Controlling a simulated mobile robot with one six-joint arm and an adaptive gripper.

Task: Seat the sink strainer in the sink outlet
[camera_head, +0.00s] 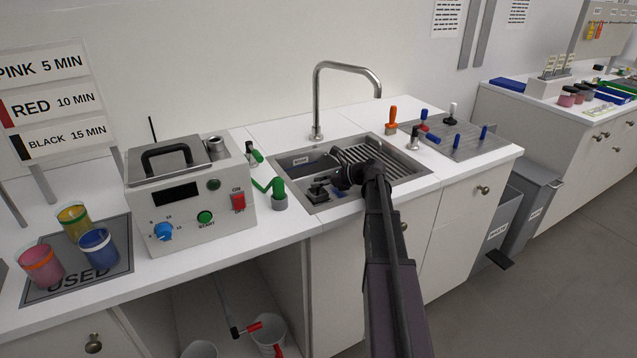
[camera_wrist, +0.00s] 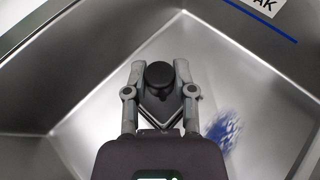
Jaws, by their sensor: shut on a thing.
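My gripper (camera_head: 320,191) is down inside the left basin of the sink (camera_head: 313,207). In the wrist view my gripper (camera_wrist: 160,72) has its two fingers closed on a round black knob, which I take to be the sink strainer (camera_wrist: 159,74). A dark, angular shape lies under the knob between the fingers, and I cannot tell if it is part of the strainer. The strainer's lower side is hidden. I cannot make out the sink outlet in either view, nor whether the strainer touches the basin floor.
Steel walls surround my gripper. A blue smear (camera_wrist: 224,131) marks the basin at right. A tall tap (camera_head: 316,100) rises behind the sink, with a ribbed drainer (camera_head: 378,158) at right. A green-handled tool (camera_head: 278,192) stands at the left rim beside a control box (camera_head: 190,195).

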